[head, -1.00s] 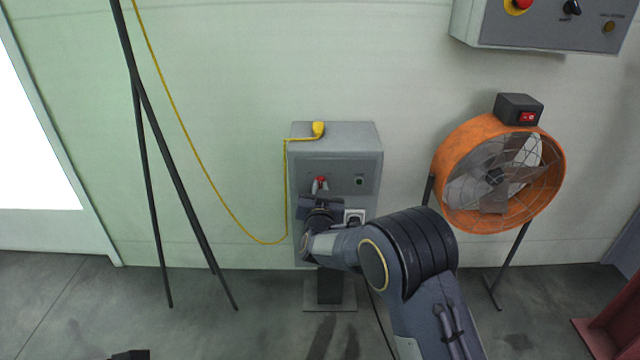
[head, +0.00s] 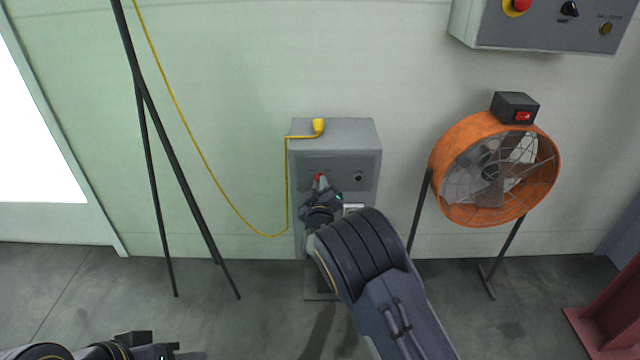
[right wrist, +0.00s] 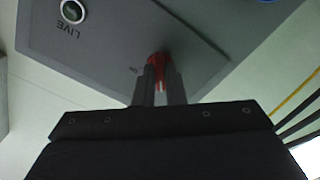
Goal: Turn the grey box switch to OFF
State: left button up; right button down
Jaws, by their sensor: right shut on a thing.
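The grey box (head: 333,134) stands on a post against the wall, with a darker front panel. Its red switch (head: 319,177) is on the left of the panel, and it also shows in the right wrist view (right wrist: 159,62). My right gripper (head: 321,186) is at the panel, and in the right wrist view its fingers (right wrist: 160,85) are shut on the red switch handle. The fingers hide most of the switch, so its setting cannot be told. My left gripper (head: 150,345) is low at the bottom left, away from the box; its jaws are not clear.
A green lamp (head: 358,176) sits right of the switch, labelled LIVE in the right wrist view. A yellow cable (head: 200,160) hangs at the left, near black stand legs (head: 180,185). An orange fan (head: 495,178) stands at the right, below a wall control box (head: 545,30).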

jog(key=shift+n, duration=0.7)
jog(key=c, duration=1.5)
grip_release()
jog(key=s+p, duration=0.1)
jog(key=s, duration=0.6)
jog(key=shift+s+p, duration=0.3)
jog(key=shift+s, duration=0.1)
